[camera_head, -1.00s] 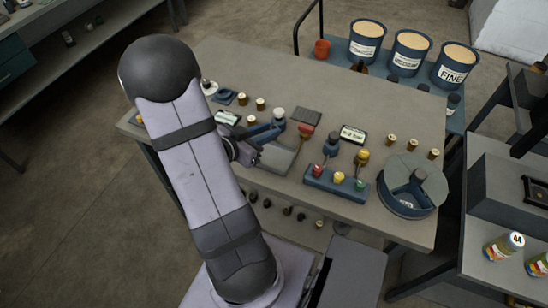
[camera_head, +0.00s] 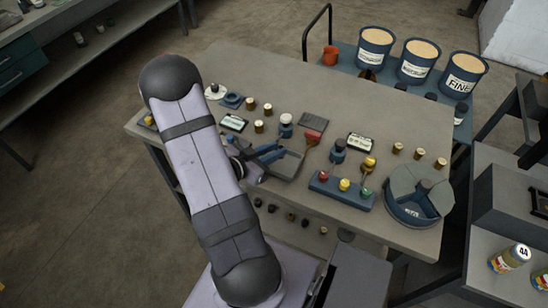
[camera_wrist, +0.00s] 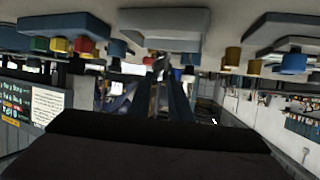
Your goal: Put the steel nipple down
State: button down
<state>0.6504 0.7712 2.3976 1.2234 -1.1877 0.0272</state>
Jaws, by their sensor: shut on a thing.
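My gripper (camera_head: 272,153) is low over the near part of the workbench, at a shallow grey tray (camera_head: 291,167). In the wrist view, the picture is upside down and my gripper's two dark blue fingers (camera_wrist: 162,72) are close together. They are shut on a small grey piece (camera_wrist: 160,62), which looks like the steel nipple, though it is dark and partly hidden. The tray also shows in the wrist view (camera_wrist: 165,22), close to the fingertips. I cannot tell whether the nipple touches it. In the head view I cannot make out the nipple.
A blue block with red, yellow and green knobs (camera_head: 341,193) and a round divided bin (camera_head: 404,209) stand to the right. A white-topped jar (camera_head: 286,130) and a red-handled brush (camera_head: 312,137) are just behind the tray. Several small brass pieces stand around.

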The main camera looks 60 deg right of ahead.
aim_at(274, 169)
jog(key=shift+f, duration=0.15)
jog(key=shift+f, duration=1.75)
jog(key=shift+f, duration=0.1)
jog(key=c, duration=1.6)
grip_release()
jog(key=shift+r+p, duration=0.2)
jog(key=shift+p, duration=0.1)
jog(key=shift+w+a, duration=0.1)
jog(key=shift+a, duration=0.15)
jog(key=b+v, duration=0.2)
jog(key=v, duration=0.9)
jog(key=shift+a+r, duration=0.15)
jog(key=shift+a, duration=0.05)
